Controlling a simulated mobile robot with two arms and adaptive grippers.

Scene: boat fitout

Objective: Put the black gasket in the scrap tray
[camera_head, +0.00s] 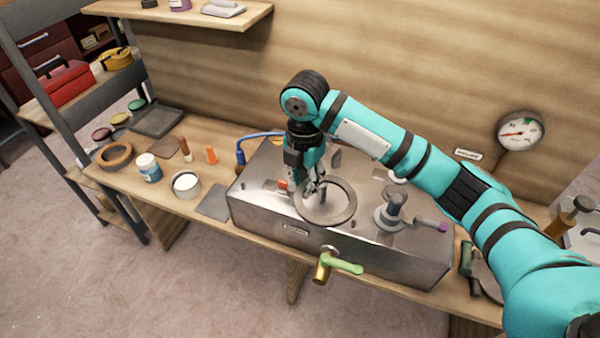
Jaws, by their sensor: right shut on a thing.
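The black gasket (350,208) shows as a dark grey ring around the round opening on top of the metal tank (260,220). My right gripper (312,188) points down at the left part of the ring and is shut on it. The fingers hide part of the ring there. I cannot tell whether the ring touches the tank top or is slightly raised. The scrap tray seems to be the dark, shallow tray (158,121) at the back left of the bench. It looks empty. My left gripper is not in view.
A white-topped jar (149,167), an open can (186,184), an orange-brown ring (115,156) and a grey plate (214,203) stand or lie on the bench left of the tank. A blue hose (258,136) runs behind it. Fittings rise from the tank's right part. A shelf (190,12) hangs above.

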